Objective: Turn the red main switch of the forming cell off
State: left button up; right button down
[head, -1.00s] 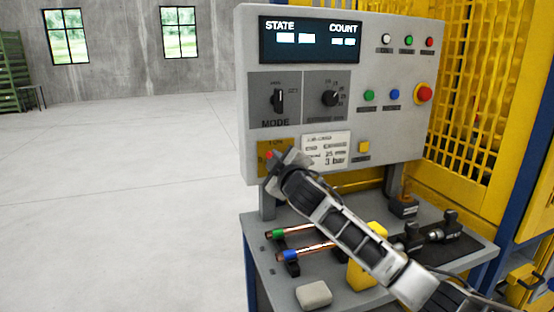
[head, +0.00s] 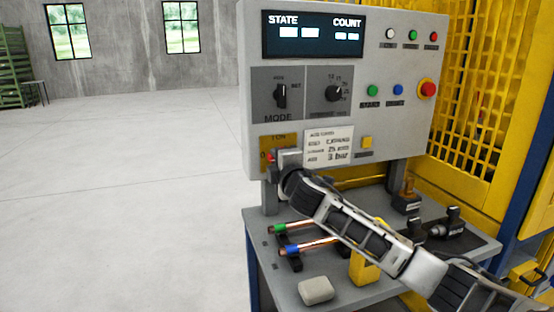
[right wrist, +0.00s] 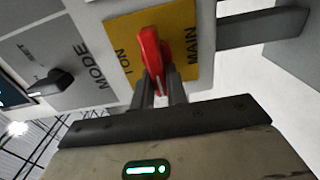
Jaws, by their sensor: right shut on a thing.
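The red main switch (right wrist: 149,48) sits on a yellow plate (right wrist: 180,32) marked I ON and MAIN in the right wrist view. My right gripper (right wrist: 158,92) is shut on its handle, one finger on each side. The handle runs across the plate, its white-marked end between the fingers. In the head view the plate (head: 272,141) is at the panel's lower left, with I ON at the top and 0 at the left. A bit of red (head: 270,158) shows beside the 0; my right gripper (head: 280,158) hides the rest. My left gripper is out of view.
The grey panel (head: 380,70) carries a display, MODE knob (head: 280,96), buttons and a white label (head: 328,146). Below, a bench (head: 262,243) holds copper tubes (head: 312,247) and a grey block (head: 315,290). Open floor lies left.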

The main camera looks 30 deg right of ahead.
jog(key=shift+f, duration=0.1)
dwell(0.3)
jog(key=c, duration=1.4)
grip_release()
